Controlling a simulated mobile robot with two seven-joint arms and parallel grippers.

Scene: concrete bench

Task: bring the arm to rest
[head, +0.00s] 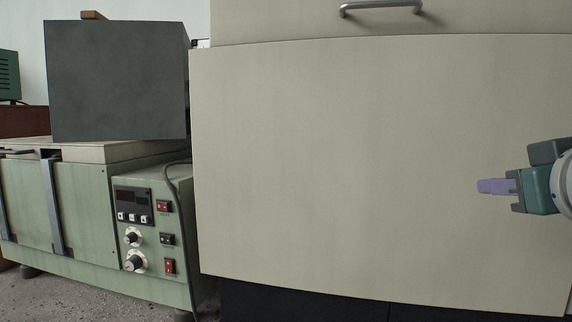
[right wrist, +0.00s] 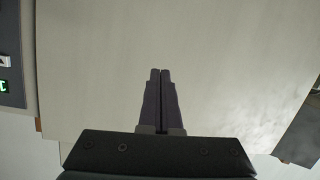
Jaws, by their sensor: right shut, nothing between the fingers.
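My right gripper (head: 484,186) comes in from the right edge in the head view, with its purple fingers pointing left. It is in front of the large pale cabinet panel (head: 380,130). In the right wrist view the two dark fingers (right wrist: 160,75) lie side by side, shut and empty, with a pale surface (right wrist: 230,60) beyond them. I cannot tell how far the fingers are from that surface. My left gripper does not show in either view.
A green machine (head: 85,205) with a control panel (head: 146,220) stands at the left. A dark grey box (head: 118,80) sits on top of it. A metal handle (head: 380,6) sticks out from the cabinet at the top. The concrete surface (head: 80,295) shows at the lower left.

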